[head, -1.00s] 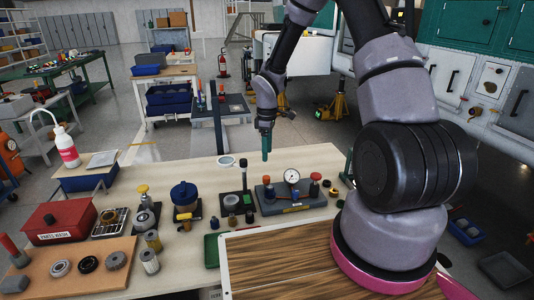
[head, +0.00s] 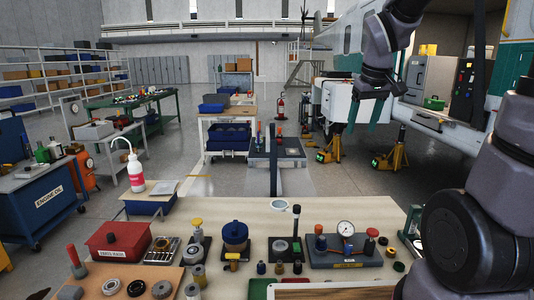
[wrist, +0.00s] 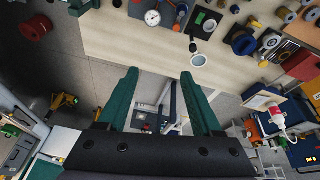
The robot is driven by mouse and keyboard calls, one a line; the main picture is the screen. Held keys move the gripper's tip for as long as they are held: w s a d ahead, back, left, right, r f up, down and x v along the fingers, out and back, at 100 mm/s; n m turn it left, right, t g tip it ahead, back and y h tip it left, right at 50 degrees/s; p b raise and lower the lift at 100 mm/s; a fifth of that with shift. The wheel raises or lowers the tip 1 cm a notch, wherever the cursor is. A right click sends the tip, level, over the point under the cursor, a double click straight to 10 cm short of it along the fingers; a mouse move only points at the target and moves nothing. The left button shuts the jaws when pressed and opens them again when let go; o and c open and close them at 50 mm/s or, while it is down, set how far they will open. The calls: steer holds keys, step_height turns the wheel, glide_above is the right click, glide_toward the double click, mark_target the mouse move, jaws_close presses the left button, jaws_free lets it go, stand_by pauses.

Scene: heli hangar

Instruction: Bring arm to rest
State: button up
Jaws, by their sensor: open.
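My gripper (head: 366,112) is raised at the upper right in the head view, above and beyond the far edge of the workbench (head: 360,207). Its two green fingers stand apart with nothing between them. In the wrist view my gripper (wrist: 160,80) shows both green fingers spread, with floor and a stand far below. My arm comes in from the right side of the head view, and part of it lies outside the picture.
A white cabinet (head: 336,101) and yellow jacks (head: 398,153) stand behind my gripper. Open floor (head: 220,182) lies beyond the bench.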

steer(key=s+r+m+t+y, duration=0.2)
steer(key=s+r+m, duration=0.4)
steer(key=s, duration=0.8)
step_height(320, 180, up, 2)
steer(key=shift+r+t, duration=0.25)
steer(key=shift+t, duration=0.45)
steer(key=shift+w, duration=0.1)
steer(key=shift+c, duration=0.3)
